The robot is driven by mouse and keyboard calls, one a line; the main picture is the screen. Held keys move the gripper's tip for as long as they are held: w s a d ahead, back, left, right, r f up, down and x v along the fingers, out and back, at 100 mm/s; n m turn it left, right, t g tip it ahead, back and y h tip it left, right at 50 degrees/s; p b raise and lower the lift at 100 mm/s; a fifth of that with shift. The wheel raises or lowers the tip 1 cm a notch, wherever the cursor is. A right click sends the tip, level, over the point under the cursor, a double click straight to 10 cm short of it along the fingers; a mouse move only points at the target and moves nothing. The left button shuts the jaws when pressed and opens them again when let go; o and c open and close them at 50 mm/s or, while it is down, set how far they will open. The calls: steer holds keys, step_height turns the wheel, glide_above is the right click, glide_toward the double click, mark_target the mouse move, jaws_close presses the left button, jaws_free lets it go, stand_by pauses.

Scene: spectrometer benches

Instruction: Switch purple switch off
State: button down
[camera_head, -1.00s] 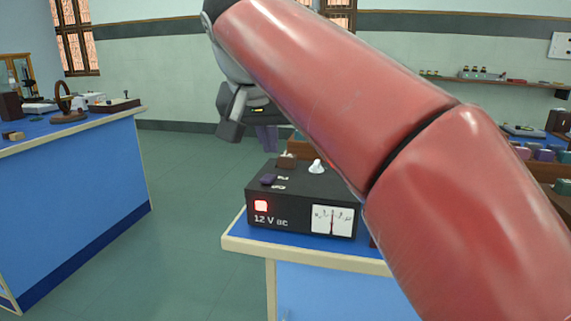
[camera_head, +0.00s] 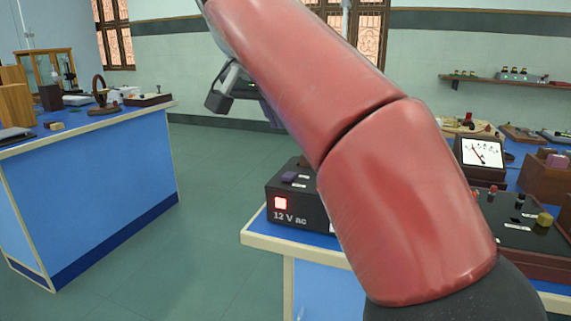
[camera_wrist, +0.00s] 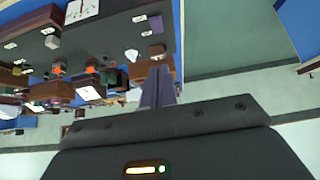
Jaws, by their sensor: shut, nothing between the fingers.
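The purple switch (camera_head: 289,176) sits on top of a black power supply box (camera_head: 307,213) at the bench corner. A red lamp (camera_head: 281,203) on the box's front is lit. In the wrist view the purple switch (camera_wrist: 156,23) shows beside a brown switch (camera_wrist: 157,50) and a white knob (camera_wrist: 131,55). My gripper (camera_wrist: 155,76) is shut and empty, apart from the purple switch. In the head view it is above and beyond the box, with its fingers partly hidden behind my red arm. The arm also hides the box's right part.
The box stands on a blue-topped bench with a cream edge (camera_head: 262,242). More instruments, including a white-faced meter (camera_head: 481,152), stand to the right. Another blue bench (camera_head: 100,190) is at left. Green floor between the benches is clear.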

steer(key=b, duration=0.2)
glide_above(287, 177)
step_height(287, 177, down, 7)
steer(key=shift+f, duration=0.2)
steer(key=shift+s+a+f, duration=0.1)
steer(key=shift+s+f, duration=0.1)
steer(key=shift+f, duration=0.4)
steer(key=shift+s+a+f, duration=0.1)
steer(key=shift+s+f, duration=0.05)
steer(key=shift+f, duration=0.9)
steer(key=b, duration=0.1)
steer(key=f+b, duration=0.1)
steer(key=b, duration=0.1)
steer(key=shift+s+f+t, duration=0.2)
steer(key=shift+f+t, duration=0.1)
steer(key=shift+t, duration=0.1)
steer(key=shift+r, duration=0.5)
steer(key=shift+r+p, duration=0.75)
steer(key=shift+p, duration=0.2)
